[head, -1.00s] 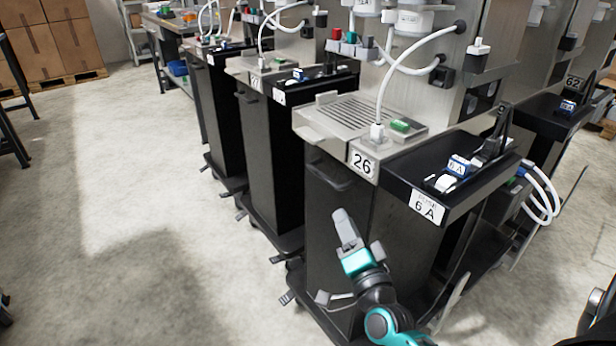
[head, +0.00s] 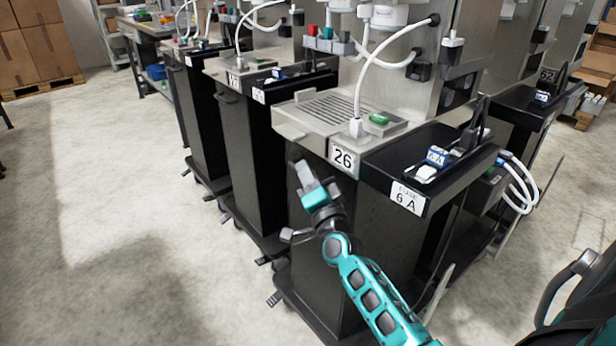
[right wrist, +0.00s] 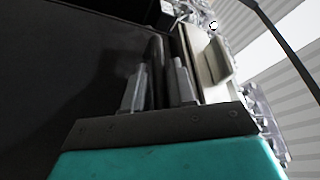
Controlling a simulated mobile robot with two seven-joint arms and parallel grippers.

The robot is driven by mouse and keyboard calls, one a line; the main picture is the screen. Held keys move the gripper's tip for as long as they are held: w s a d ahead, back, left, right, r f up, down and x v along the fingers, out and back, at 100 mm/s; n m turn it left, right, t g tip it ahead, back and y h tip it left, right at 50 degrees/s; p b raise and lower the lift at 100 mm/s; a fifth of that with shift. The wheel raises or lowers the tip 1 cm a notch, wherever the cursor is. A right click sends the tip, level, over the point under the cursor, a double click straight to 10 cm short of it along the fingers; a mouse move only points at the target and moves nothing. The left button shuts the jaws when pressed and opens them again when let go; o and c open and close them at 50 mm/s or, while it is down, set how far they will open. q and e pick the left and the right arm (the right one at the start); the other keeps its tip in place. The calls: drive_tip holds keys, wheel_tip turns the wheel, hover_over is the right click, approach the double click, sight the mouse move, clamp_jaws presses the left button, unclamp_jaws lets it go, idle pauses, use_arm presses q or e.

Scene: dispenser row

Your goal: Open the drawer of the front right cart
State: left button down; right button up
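The front right cart (head: 355,245) is a tall black cart under the steel dispenser with plate "26". Its drawer front shows no gap. My right gripper (head: 303,172) is at the upper part of its front, where it covers the handle in the head view. In the right wrist view, the two grey fingers (right wrist: 158,85) stand apart with a dark bar (right wrist: 156,62), apparently the handle, between them. I cannot tell whether either finger touches it. My left gripper is not in view.
A black side tray (head: 440,165) labelled "6 A" juts out to the right of the cart, with a blue-and-white item on it. More black carts (head: 245,150) stand in the row to the left. The concrete floor (head: 110,200) at the left is clear.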

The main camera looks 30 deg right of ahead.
drive_tip(key=shift+c, duration=0.5)
clamp_jaws()
drive_tip(key=shift+a, duration=0.1)
